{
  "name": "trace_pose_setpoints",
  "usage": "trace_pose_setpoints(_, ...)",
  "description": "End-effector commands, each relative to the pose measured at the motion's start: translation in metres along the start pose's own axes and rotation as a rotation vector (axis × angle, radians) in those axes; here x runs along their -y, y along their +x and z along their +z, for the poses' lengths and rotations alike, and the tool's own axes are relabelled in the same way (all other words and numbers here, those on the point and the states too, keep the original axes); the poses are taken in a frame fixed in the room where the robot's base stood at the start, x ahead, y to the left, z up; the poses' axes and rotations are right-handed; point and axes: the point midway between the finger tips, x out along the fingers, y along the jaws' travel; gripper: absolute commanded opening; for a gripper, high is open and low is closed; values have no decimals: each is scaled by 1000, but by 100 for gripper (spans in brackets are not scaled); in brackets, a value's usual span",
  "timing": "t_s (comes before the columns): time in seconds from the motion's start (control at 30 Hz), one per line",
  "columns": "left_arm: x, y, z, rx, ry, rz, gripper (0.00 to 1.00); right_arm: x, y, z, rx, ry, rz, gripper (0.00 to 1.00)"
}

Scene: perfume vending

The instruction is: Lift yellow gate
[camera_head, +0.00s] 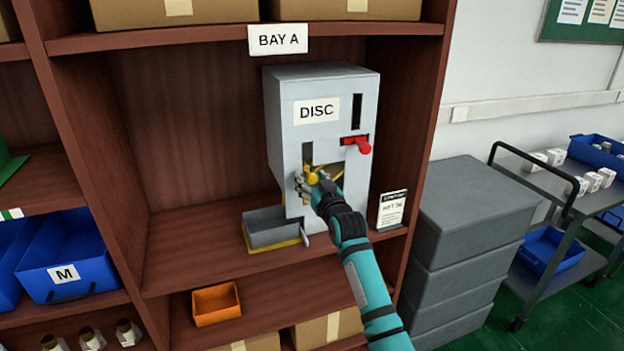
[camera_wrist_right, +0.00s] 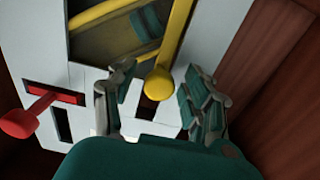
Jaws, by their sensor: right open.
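The grey dispenser (camera_head: 285,90) labelled DISC stands on the shelf under the BAY A sign. Its yellow gate (camera_head: 318,172) is on the front, with a round yellow knob that also shows in the right wrist view (camera_wrist_right: 159,82). My right gripper (camera_head: 314,182) is at the knob. In the right wrist view my right gripper (camera_wrist_right: 150,95) is open, its fingers on either side of the knob with gaps visible. The gripper hides part of the gate in the head view. My left gripper is not in view.
A red lever (camera_head: 362,145) sticks out above right of the gate, also in the right wrist view (camera_wrist_right: 20,122). A grey tray (camera_head: 272,228) is at the dispenser's lower left. A small sign (camera_head: 392,209) stands at right. An orange bin (camera_head: 216,303) is below.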

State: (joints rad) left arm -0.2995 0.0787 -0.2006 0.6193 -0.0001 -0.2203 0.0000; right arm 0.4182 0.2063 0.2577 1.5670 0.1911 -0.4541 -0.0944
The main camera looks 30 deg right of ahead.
Motion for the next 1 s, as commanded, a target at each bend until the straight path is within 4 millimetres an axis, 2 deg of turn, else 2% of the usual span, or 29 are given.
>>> trace_pose_setpoints(0.2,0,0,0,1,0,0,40,0,0,0,0,0,0,51)
trace_pose_setpoints(0.23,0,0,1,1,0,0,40,0,0,0,0,0,0,48)
trace_pose_setpoints(0.6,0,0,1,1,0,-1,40,0,0,0,0,0,0,0)
trace_pose_setpoints(1.0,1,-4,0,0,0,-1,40,0,0,-4,0,1,0,0)
